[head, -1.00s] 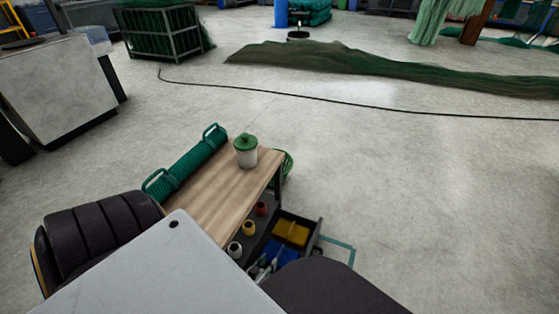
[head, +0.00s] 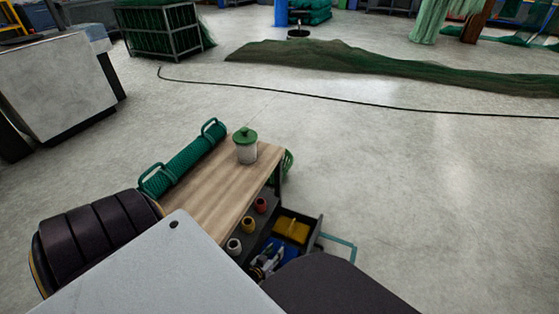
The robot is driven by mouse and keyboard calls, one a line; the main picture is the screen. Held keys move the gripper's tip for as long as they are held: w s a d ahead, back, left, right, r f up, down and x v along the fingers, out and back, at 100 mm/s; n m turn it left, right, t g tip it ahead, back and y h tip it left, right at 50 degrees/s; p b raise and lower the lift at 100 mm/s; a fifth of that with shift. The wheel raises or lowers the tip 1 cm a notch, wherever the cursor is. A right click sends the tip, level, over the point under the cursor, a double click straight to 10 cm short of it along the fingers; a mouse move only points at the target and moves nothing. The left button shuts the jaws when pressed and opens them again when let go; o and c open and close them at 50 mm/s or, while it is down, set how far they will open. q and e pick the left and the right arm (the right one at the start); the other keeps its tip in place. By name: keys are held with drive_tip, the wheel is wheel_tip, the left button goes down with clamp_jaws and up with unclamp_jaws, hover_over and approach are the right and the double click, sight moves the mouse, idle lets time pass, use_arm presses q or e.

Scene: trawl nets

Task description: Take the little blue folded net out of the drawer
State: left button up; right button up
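The drawer (head: 319,232) is pulled out at the right side of the wooden-topped bench. A blue patch, seemingly the little blue folded net (head: 287,249), lies in it in front of a yellow item (head: 292,228). Small pale and dark parts, apparently my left gripper (head: 266,263), show at the drawer's near end, beside the blue. They are too small and too covered by my own body to show whether the fingers are open or hold anything. My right gripper is not in view.
The bench top (head: 213,194) bears a green-lidded pot (head: 245,146) and a green net roll (head: 184,161). Several twine spools (head: 248,224) stand on the shelf below. A teal frame (head: 342,243) sticks out right of the drawer.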

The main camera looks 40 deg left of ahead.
use_arm(q)
drive_tip(key=shift+b+x, duration=1.15)
drive_tip(key=shift+x, duration=0.4)
drive_tip(key=shift+b+x, duration=0.55)
drive_tip(key=shift+x, duration=0.45)
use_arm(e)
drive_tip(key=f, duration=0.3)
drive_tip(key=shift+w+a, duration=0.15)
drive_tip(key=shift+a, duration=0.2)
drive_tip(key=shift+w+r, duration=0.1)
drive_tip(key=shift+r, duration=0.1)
use_arm(q)
drive_tip(key=shift+c, duration=0.6)
drive_tip(key=c, duration=0.7)
clamp_jaws()
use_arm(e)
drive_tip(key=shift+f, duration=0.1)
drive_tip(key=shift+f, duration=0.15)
